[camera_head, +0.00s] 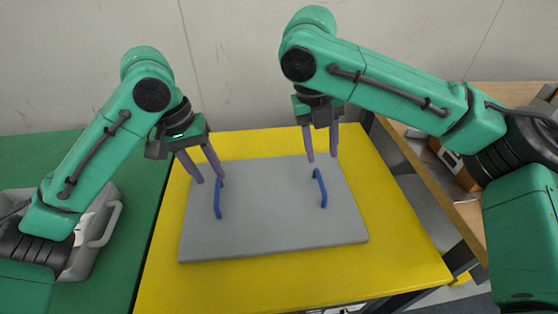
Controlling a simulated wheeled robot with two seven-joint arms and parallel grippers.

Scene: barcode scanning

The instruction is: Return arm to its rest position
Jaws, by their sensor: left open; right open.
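My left gripper (210,179) is open and empty, with its two purple-grey fingers pointing down over the upper left part of a grey board. My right gripper (322,158) is open and empty, with its fingers pointing down over the upper right part of that board. The grey board (265,225) lies on a yellow table. It has a blue left handle (218,199) and a blue right handle (320,188). The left fingertips appear close to the left handle, and the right fingertips appear just above the right handle. Neither gripper holds anything.
The yellow table (400,235) has a bare margin around the board. A green surface (120,230) with a grey case (108,222) is at the left. A wooden shelf (505,93) with boxes (455,165) stands at the right, partly behind my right arm. A pale wall (235,60) is behind.

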